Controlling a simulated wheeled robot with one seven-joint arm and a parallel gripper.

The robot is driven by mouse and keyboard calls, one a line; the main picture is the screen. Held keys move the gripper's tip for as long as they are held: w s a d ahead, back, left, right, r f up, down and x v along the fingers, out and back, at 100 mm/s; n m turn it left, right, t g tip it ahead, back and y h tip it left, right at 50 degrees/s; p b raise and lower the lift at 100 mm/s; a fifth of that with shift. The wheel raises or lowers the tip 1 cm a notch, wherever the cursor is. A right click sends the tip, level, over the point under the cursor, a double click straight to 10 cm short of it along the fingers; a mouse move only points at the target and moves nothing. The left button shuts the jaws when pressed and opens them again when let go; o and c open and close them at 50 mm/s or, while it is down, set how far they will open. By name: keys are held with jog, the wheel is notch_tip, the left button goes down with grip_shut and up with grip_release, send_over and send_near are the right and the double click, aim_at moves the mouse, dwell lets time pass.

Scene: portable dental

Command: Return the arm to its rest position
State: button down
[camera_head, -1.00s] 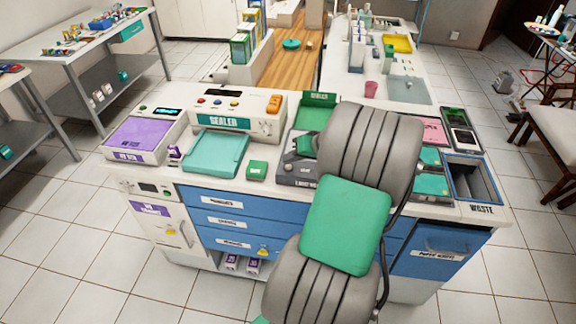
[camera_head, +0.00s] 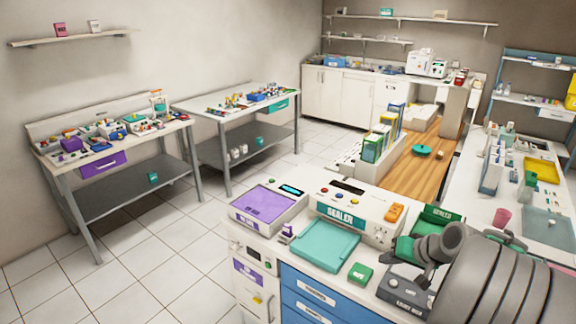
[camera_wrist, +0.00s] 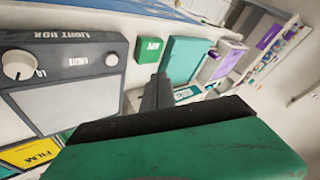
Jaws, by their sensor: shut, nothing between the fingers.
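My arm (camera_head: 490,285) reaches in from the lower right of the head view as thick grey links. My gripper (camera_head: 404,249), small and partly covered by my own links, shows over the counter by the dark grey light box (camera_head: 402,291). In the wrist view my gripper (camera_wrist: 158,88) has a green body and dark fingers close together, shut with nothing held. The light box (camera_wrist: 70,95) is at the left of that view. A small green block (camera_wrist: 149,49) and a teal tray (camera_wrist: 187,58) lie beyond the fingertips.
The sealer (camera_head: 352,210), a purple-topped unit (camera_head: 268,203) and the teal tray (camera_head: 325,244) crowd the counter near my gripper. A green-lined bin (camera_head: 436,217) stands behind the light box. Two loaded work tables (camera_head: 110,160) stand at the left, with clear tiled floor before them.

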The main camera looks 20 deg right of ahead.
jog(key=a+r+n+g, duration=0.2)
jog(key=a+r+n, duration=0.1)
jog(key=a, duration=1.1)
jog(key=s+a+r+n+g+h, duration=0.1)
jog(key=s+a+r+n+h, duration=0.1)
jog(key=s+a, duration=0.7)
jog(key=a, duration=0.4)
jog(key=shift+s+g, duration=0.3)
jog(key=shift+s, duration=0.05)
jog(key=shift+r, duration=0.1)
